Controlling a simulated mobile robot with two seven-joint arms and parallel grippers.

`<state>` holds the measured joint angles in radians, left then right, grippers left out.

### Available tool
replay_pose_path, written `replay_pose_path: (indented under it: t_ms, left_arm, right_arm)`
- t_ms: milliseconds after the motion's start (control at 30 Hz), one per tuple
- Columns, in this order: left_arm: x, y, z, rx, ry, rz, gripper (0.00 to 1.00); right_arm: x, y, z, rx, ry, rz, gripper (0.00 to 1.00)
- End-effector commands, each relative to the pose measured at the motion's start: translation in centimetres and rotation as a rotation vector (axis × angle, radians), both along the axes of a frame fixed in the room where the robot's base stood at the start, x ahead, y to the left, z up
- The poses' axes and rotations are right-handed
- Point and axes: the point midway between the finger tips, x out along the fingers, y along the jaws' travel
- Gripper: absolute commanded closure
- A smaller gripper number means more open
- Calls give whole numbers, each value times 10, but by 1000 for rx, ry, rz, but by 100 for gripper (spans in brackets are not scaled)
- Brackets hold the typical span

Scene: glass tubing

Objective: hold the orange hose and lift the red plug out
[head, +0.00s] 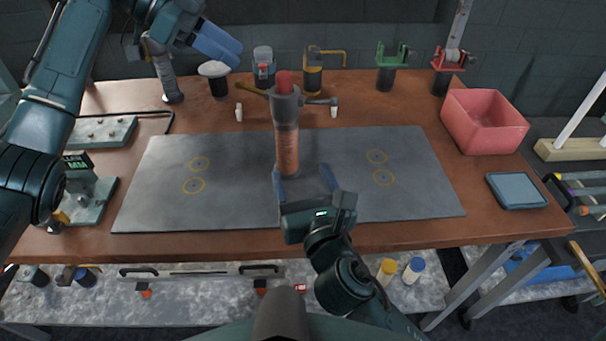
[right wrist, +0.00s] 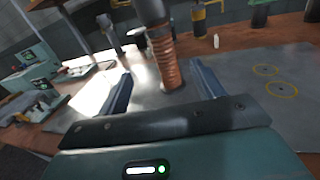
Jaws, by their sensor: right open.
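The orange ribbed hose (head: 287,155) stands upright on the grey mat (head: 235,205), under a dark grey fitting (head: 286,106) with side arms. The red plug (head: 284,80) sits in the top of the fitting. My right gripper (head: 303,178) is open just in front of and to the right of the hose. In the right wrist view the hose (right wrist: 167,66) shows between the two spread fingers and looks beyond their tips; I cannot tell whether they touch it. My left gripper (head: 218,42) is raised at the upper left, apart from the plug; its finger gap is not clear.
A red bin (head: 482,122) and a dark tray (head: 516,190) are on the right of the table. Several clamps and jars line the back edge. A device (head: 85,190) stands at the left. The mat is bare around the hose.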

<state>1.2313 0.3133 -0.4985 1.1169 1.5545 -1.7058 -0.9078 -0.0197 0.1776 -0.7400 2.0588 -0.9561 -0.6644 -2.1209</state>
Motion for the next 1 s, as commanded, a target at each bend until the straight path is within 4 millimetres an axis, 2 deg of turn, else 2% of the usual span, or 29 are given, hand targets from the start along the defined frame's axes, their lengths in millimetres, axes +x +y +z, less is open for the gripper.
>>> replay_pose_path:
  t_ms: [267,700,833,1000]
  left_arm:
    - [0,0,0,0,0,0,64]
    - [0,0,0,0,0,0,64]
    - [0,0,0,0,0,0,64]
    - [0,0,0,0,0,0,64]
  right_arm:
    - [25,4,5,-46,-15,-25,33]
    - [106,20,4,-43,-11,-22,33]
    - [122,23,4,-43,-11,-22,33]
    - [132,25,4,-43,-12,-21,33]
